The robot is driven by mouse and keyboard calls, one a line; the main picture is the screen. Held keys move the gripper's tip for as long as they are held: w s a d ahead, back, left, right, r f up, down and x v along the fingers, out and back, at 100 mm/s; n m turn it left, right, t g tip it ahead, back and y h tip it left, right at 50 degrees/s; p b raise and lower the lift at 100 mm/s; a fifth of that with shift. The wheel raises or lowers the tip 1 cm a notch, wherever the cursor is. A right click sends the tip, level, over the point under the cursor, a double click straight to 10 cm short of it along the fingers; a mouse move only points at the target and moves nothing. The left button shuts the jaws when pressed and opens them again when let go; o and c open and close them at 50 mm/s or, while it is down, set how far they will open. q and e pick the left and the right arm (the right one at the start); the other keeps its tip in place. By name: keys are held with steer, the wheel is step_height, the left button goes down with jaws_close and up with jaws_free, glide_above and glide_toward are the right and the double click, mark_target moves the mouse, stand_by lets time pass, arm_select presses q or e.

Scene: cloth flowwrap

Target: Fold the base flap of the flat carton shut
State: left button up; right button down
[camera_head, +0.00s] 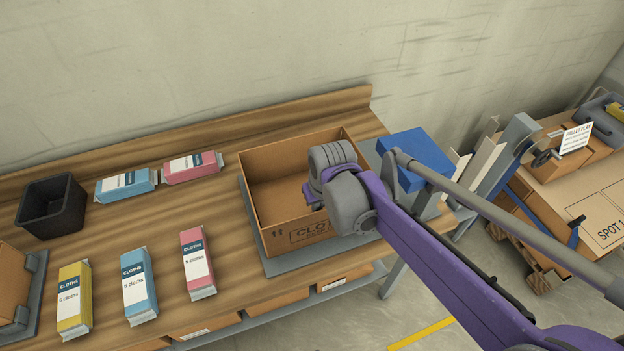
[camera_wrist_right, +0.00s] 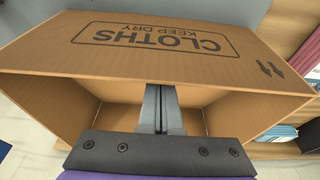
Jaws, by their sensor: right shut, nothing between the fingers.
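The carton (camera_head: 270,185) stands opened out as a box with an open top, in a grey tray (camera_head: 290,263) at the right end of the bench. Its printed wall reads CLOTHS, KEEP DRY, and shows upside down in the right wrist view (camera_wrist_right: 150,50). My right gripper (camera_wrist_right: 160,95) is shut and empty, its fingers reaching into the carton below that wall's edge. In the head view my right wrist covers the carton's right part and hides the fingers. The base flap cannot be told apart clearly. My left gripper is not in view.
Several cloth packs, such as a yellow one (camera_head: 74,298) and a pink one (camera_head: 197,263), lie left on the bench. A black bin (camera_head: 52,205) stands behind them. A wall runs behind.

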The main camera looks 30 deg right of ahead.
steer(key=shift+r, duration=0.1)
